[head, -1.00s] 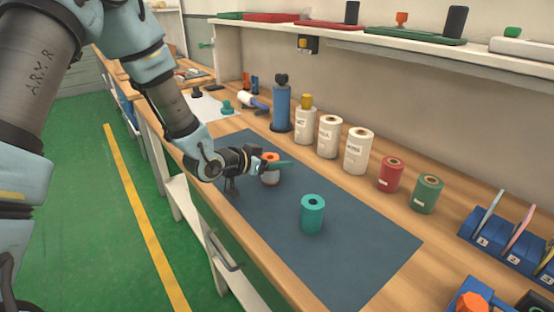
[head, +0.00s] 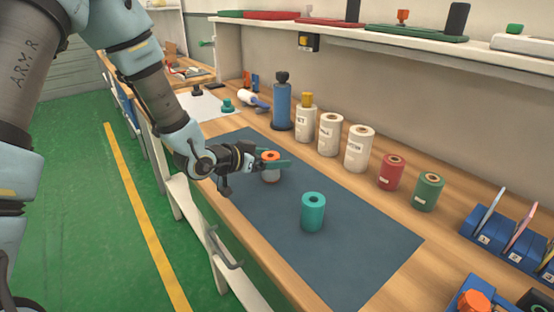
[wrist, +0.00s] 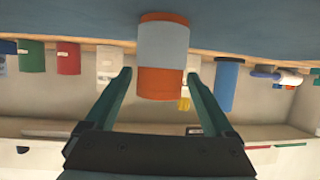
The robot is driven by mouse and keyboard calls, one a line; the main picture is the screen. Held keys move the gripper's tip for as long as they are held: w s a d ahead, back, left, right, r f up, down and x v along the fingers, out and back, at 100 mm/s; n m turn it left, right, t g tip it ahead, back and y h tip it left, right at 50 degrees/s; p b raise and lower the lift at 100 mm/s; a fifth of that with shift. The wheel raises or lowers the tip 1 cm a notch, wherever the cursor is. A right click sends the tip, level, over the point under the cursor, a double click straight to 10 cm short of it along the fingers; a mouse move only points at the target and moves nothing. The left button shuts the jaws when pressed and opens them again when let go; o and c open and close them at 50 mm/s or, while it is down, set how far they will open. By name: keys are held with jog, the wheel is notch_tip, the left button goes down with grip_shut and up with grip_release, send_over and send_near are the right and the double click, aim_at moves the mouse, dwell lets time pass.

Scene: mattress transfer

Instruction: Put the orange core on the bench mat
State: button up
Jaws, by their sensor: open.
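The orange core (head: 271,174), with a pale band around its middle, stands upright on the dark blue bench mat (head: 350,250), towards its far end. In the wrist view, which is upside down, the core (wrist: 162,50) stands on the mat (wrist: 240,30). My gripper (head: 274,161) is level with the core's upper part. Its teal fingers are open and apart, one on each side of the core, with visible gaps. The gripper (wrist: 160,76) holds nothing. The core's far side is hidden.
A teal core (head: 313,215) stands on the mat nearer the camera. Behind the mat are several white rolls (head: 359,150), a red roll (head: 391,173), a green roll (head: 428,192) and a blue bottle (head: 282,105). The near part of the mat is clear.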

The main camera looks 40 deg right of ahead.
jog(key=b+v, duration=0.1)
jog(key=v, duration=0.9)
jog(key=shift+f, duration=0.1)
jog(key=w+a+f+n+t+y, duration=0.1)
jog(key=w+a+n+t+y, duration=0.2)
jog(key=a, duration=0.5)
jog(key=w+a+n+t+y, duration=0.1)
jog(key=w+a+n+y, duration=0.2)
jog(key=w+a, duration=0.4)
jog(key=w+a+f+n+t+y, duration=0.1)
jog(key=w+a+n+y, duration=0.15)
jog(key=a, duration=0.65)
jog(key=s+a+r+n+g+y, duration=0.1)
jog(key=s+a+n+g+y, duration=0.1)
jog(key=s+a+n, duration=0.2)
jog(key=s+a+r+n+g+y, duration=0.1)
jog(key=s+a+n, duration=0.3)
jog(key=a, duration=0.7)
jog(key=shift+s+a+g+y, duration=0.3)
jog(key=shift+s+g+y, duration=0.15)
jog(key=shift+y, duration=0.4)
jog(key=shift+r, duration=0.1)
